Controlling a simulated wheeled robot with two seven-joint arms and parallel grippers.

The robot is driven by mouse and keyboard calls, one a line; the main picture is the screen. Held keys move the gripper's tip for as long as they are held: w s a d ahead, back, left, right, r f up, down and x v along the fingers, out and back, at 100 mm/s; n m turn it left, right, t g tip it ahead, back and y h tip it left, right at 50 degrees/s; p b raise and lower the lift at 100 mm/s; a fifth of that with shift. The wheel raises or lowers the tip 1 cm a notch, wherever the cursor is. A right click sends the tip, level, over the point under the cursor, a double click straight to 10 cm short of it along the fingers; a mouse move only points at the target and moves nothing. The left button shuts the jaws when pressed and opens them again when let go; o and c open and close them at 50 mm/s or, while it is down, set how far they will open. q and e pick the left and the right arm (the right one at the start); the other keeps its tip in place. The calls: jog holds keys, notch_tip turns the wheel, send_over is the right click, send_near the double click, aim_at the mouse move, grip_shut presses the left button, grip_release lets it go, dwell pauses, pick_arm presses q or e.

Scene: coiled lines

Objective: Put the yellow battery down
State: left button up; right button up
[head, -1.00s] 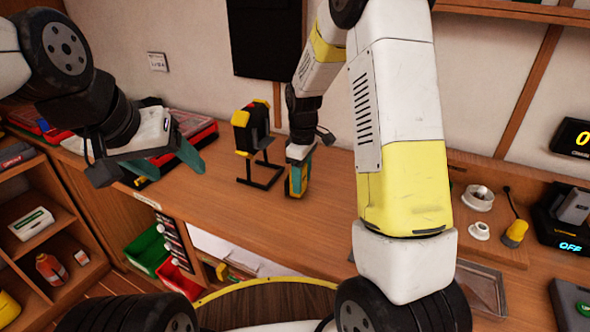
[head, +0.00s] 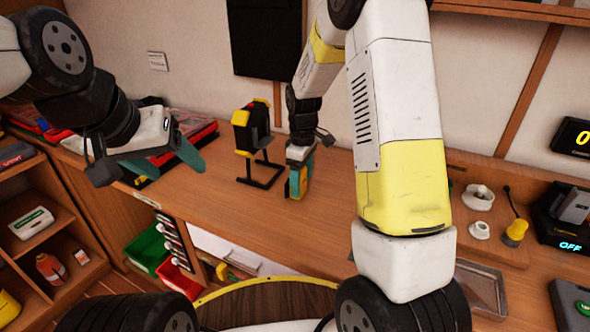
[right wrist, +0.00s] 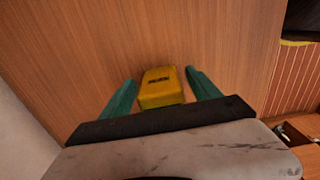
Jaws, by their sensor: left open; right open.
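The yellow battery (right wrist: 160,88) is between the two teal fingers of my right gripper (right wrist: 162,85) in the right wrist view, with a gap on each side. It rests on the wooden bench top. In the head view the right gripper (head: 299,178) points down at the bench, and a bit of the yellow battery (head: 295,184) shows between its fingers. My left gripper (head: 190,150) is open and empty, above the bench at the left.
A black and yellow device on a stand (head: 252,130) stands just left of the right gripper. A red case (head: 195,130) lies behind the left gripper. White round parts (head: 479,197) and a yellow-based tool (head: 515,232) are at the right. The bench front near the middle is clear.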

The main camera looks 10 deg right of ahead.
notch_tip(320, 180, up, 11)
jog(key=shift+r, duration=0.2)
jog(key=s+d+r+m+t+y, duration=0.1)
jog(key=s+r+m+t, duration=0.2)
jog(key=s, duration=0.8)
jog(key=s+d+r+m+t+y, duration=0.1)
jog(key=s+d+r+m+t, duration=0.1)
jog(key=s+r+m, duration=0.6)
jog(key=shift+s+r+t, duration=0.25)
jog(key=shift+s+t, duration=0.35)
jog(key=shift+s, duration=1.45)
